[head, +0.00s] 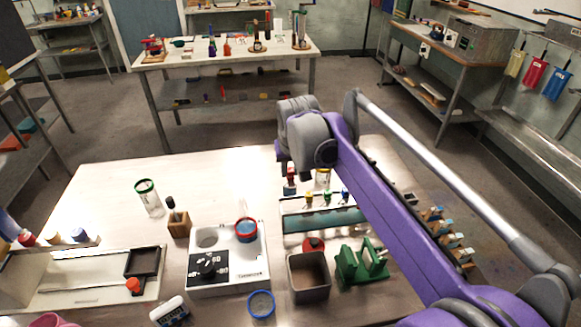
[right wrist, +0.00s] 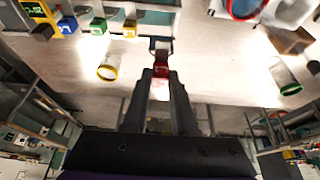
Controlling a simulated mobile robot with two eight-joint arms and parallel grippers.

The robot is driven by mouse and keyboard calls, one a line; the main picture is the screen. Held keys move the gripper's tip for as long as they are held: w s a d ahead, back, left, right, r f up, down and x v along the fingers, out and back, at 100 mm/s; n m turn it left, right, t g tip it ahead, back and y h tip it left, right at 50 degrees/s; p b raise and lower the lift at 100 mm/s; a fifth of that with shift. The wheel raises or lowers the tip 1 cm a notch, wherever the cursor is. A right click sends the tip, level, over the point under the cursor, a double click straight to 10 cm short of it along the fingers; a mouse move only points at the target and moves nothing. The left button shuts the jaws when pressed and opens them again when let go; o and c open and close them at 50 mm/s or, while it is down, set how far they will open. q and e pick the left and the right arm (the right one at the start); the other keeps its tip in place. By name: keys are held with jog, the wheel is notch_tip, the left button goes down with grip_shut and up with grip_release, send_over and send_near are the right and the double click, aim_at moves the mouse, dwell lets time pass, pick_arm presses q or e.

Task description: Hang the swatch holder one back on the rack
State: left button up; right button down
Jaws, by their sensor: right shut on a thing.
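My right gripper (head: 289,170) reaches in at the far side of the table, mostly hidden by its own arm in the head view. In the right wrist view the gripper (right wrist: 160,85) is shut on a small red-ended piece, which I take to be swatch holder one (right wrist: 160,66). It also shows in the head view (head: 290,181). The rack (head: 288,229) stands just in front of it, with a teal panel. A yellow (head: 308,197), a green (head: 326,196) and a blue holder (head: 345,195) sit along its top. My left gripper is out of view.
A yellow-rimmed glass (head: 323,176) stands close behind the rack. A white device (head: 228,282) bearing a red-rimmed cup (head: 246,230) is to the left. A grey bin (head: 309,282) and a green stand (head: 361,265) are in front. The table's far left is clear.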

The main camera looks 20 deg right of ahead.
jog(key=shift+s+f, duration=0.15)
jog(key=shift+f, duration=0.6)
pick_arm(q)
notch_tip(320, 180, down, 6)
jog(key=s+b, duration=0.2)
jog(key=b, duration=0.2)
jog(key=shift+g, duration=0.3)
pick_arm(e)
notch_tip(320, 180, down, 8)
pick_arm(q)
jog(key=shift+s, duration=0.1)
pick_arm(e)
jog(key=c, duration=0.6)
grip_release()
jog(key=shift+c, duration=0.2)
jog(key=v, duration=1)
jog(key=shift+r, duration=0.35)
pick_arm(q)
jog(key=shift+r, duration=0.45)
